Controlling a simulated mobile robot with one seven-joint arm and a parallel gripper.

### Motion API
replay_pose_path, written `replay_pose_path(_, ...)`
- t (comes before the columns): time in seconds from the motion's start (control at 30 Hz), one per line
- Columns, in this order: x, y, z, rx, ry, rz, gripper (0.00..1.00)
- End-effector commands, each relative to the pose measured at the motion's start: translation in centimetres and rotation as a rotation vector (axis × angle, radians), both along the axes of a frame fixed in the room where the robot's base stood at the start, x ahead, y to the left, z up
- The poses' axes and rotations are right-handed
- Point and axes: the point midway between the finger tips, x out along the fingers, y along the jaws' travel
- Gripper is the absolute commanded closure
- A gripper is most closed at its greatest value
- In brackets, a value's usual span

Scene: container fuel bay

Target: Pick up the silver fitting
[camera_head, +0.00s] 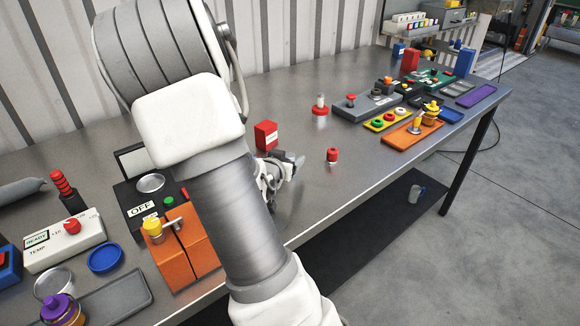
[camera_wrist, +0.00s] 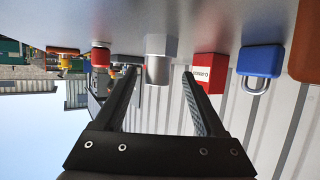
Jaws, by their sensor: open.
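I cannot tell how far the fitting is from the fingertips. In the head view my gripper (camera_head: 280,172) is low over the middle of the metal table, partly behind my arm. I cannot make out the fitting clearly there.
A red box (camera_wrist: 208,73) and a blue padlock (camera_wrist: 260,62) stand to the fitting's right in the wrist view. A small red-topped piece (camera_head: 332,155) stands right of my gripper. An orange block (camera_head: 184,252) and control boxes crowd the left. The table's front edge is near.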

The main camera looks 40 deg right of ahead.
Motion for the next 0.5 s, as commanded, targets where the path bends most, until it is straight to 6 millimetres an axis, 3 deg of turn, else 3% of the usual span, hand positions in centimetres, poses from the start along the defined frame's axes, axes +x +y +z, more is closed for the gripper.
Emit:
replay_pose_path(0.23,1.3,-3.3,-1.1,-0.002,0.001,-0.001,0.28)
replay_pose_path(0.5,1.8,-4.0,-1.3,-0.001,0.000,0.001,0.28)
